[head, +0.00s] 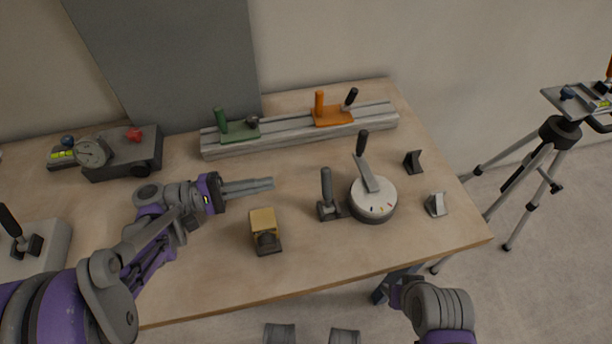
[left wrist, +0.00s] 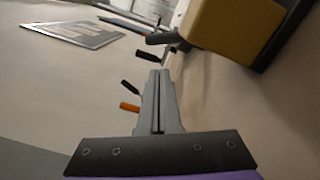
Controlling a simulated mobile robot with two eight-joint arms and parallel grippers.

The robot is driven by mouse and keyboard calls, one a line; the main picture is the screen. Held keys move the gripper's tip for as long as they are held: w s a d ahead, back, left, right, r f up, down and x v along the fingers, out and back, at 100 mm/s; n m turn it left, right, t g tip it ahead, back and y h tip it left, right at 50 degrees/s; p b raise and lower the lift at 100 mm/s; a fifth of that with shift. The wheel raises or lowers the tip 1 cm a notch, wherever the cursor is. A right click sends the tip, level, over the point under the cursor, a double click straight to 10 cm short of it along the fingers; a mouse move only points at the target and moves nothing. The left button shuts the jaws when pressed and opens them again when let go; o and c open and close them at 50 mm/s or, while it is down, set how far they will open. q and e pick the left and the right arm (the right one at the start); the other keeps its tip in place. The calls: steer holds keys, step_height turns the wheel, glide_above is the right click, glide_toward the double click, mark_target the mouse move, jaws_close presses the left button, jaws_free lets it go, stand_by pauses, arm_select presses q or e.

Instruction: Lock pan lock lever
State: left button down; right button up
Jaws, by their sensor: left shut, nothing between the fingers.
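A round dial base (head: 373,201) with a white marked face stands on the right half of the table. A flat grey lever (head: 367,173) with a black grip rises tilted from it. A separate black upright handle (head: 327,188) on a small dark base stands just left of the dial. No label shows which one is the pan lock lever. My left gripper (head: 272,184) is shut and empty, left of both and apart from them, above the table. Its closed fingers (left wrist: 158,100) also show in the left wrist view. My right gripper is not seen.
A yellow block (head: 263,221) on a dark mount stands just below the left fingers; it looms in the left wrist view (left wrist: 237,25). A rail (head: 290,138) with green and orange clamps lies behind. Two small wedges (head: 413,162) (head: 436,205) stand right. A tripod (head: 560,130) stands beyond the table.

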arm_select(q)
steer(key=shift+d, duration=0.1)
glide_toward(327, 190)
steer(key=w+d, duration=0.5)
steer(key=shift+w+d+r+b, duration=0.1)
steer(key=shift+w+d+b, duration=0.2)
steer(key=shift+b, duration=0.1)
steer(key=shift+s+d+r+m+p, duration=0.1)
steer(key=shift+s+r+m+p, duration=0.3)
steer(key=shift+m+p, duration=0.15)
steer(key=shift+s+d+r+m+p, duration=0.15)
steer(key=shift+s+r+m+p, duration=0.1)
steer(key=shift+s+r+p, duration=0.15)
steer(key=shift+f, duration=0.2)
